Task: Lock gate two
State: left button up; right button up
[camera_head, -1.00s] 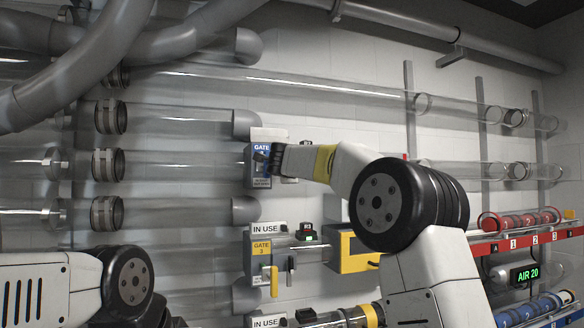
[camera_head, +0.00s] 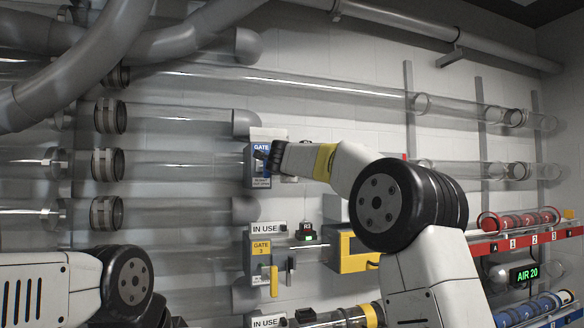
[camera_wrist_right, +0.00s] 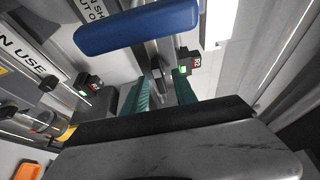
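The gate box with a blue GATE label (camera_head: 259,165) is on the wall in the middle of the head view; its number is covered. My right gripper (camera_head: 270,157) is in front of this box, at its right side. In the right wrist view, the right gripper (camera_wrist_right: 163,92) has its green fingertips apart, with nothing seen held between them. A blue handle bar (camera_wrist_right: 137,26) crosses the top of that view, beside the fingers and not between them. Whether the fingers touch the handle cannot be told. My left arm is at the lower left; its gripper is out of view.
The yellow GATE 3 box (camera_head: 261,262) with an IN USE sign (camera_head: 264,229) is below. Clear tubes (camera_head: 330,90) run along the wall. A red rack (camera_head: 530,238) and an AIR 20 display (camera_head: 523,274) are at the right.

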jog(key=shift+s, duration=0.1)
jog(key=s, duration=0.7)
jog(key=shift+s+a, duration=0.3)
jog(key=shift+a, duration=0.05)
dwell(1.6)
